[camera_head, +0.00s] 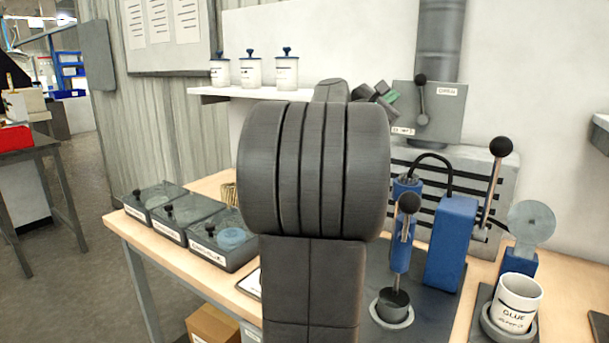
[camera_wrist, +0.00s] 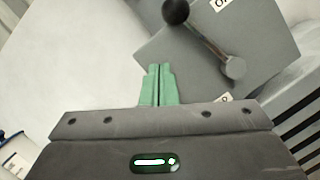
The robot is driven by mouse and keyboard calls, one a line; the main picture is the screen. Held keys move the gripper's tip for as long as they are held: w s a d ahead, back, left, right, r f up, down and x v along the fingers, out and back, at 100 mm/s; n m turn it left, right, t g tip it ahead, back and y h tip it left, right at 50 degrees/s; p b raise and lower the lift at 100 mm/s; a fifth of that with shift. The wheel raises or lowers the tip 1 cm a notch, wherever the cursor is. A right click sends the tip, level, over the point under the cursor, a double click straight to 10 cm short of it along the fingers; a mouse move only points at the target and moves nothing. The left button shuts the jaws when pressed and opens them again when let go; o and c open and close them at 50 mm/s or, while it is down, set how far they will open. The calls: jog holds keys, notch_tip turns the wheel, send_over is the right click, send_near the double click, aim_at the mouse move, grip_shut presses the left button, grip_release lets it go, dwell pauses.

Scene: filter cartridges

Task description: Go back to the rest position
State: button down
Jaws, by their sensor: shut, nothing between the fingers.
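My gripper shows in the wrist view with its two green fingers (camera_wrist: 159,72) pressed together and nothing between them. In the head view my gripper (camera_head: 391,97) shows small and partly hidden behind my large dark arm, in front of the wall. A grey box (camera_head: 440,118) with a black-knobbed lever (camera_head: 421,98) is just right of the gripper. The lever hangs with its knob up, and a label sits beside it. In the wrist view the lever (camera_wrist: 205,38) lies just beyond and right of the fingertips. I cannot tell the exact gap between them.
The workbench (camera_head: 130,236) holds several lidded dark boxes (camera_head: 222,240) at left. A blue press (camera_head: 452,240) with levers and a glue cup (camera_head: 516,303) stand at right. A shelf (camera_head: 225,95) with white canisters is behind. My arm hides the bench's middle.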

notch_tip(320, 180, down, 9)
jog(key=n+t+y+p, duration=0.3)
jog(key=n+p, duration=0.8)
jog(key=n, duration=0.4)
jog(key=shift+a+t+y, duration=0.35)
jog(key=shift+t+y, duration=0.05)
jog(key=shift+y, duration=0.3)
jog(key=shift+w+r, duration=0.1)
